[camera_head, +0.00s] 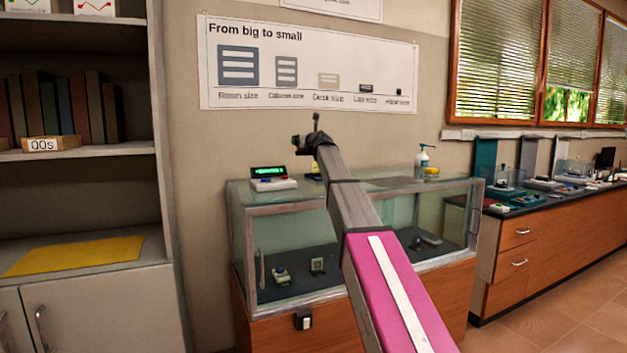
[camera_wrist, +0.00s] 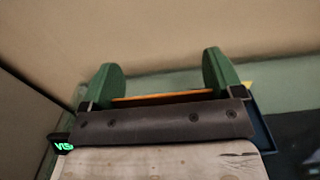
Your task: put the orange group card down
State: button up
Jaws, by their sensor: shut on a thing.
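My gripper (camera_wrist: 160,65) shows in the wrist view with two green fingers apart, shut on the orange group card (camera_wrist: 165,97). Only a thin orange edge of the card shows between the fingers, above the dark bar of the gripper. In the head view, the dark end of my arm is raised above the glass display case (camera_head: 290,298), in front of the wall. The card cannot be made out in the head view.
On the case top stand a device with a green display (camera_head: 270,178) and a pump bottle (camera_head: 423,162). A yellow mat (camera_head: 75,255) lies on the left shelf. A dark counter (camera_head: 520,211) with exhibits runs along the right wall.

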jog(key=shift+w+d+f, duration=0.8)
jog(key=shift+d+f, duration=0.8)
jog(key=shift+f, duration=0.25)
jog(key=shift+w+d+f, duration=0.8)
jog(key=shift+d+f, duration=0.8)
jog(key=shift+f, duration=0.2)
jog(key=shift+w+d+f, duration=0.8)
jog(key=shift+d+f, duration=0.8)
jog(key=shift+f, duration=0.25)
jog(key=shift+f, duration=0.15)
jog(key=o, duration=0.7)
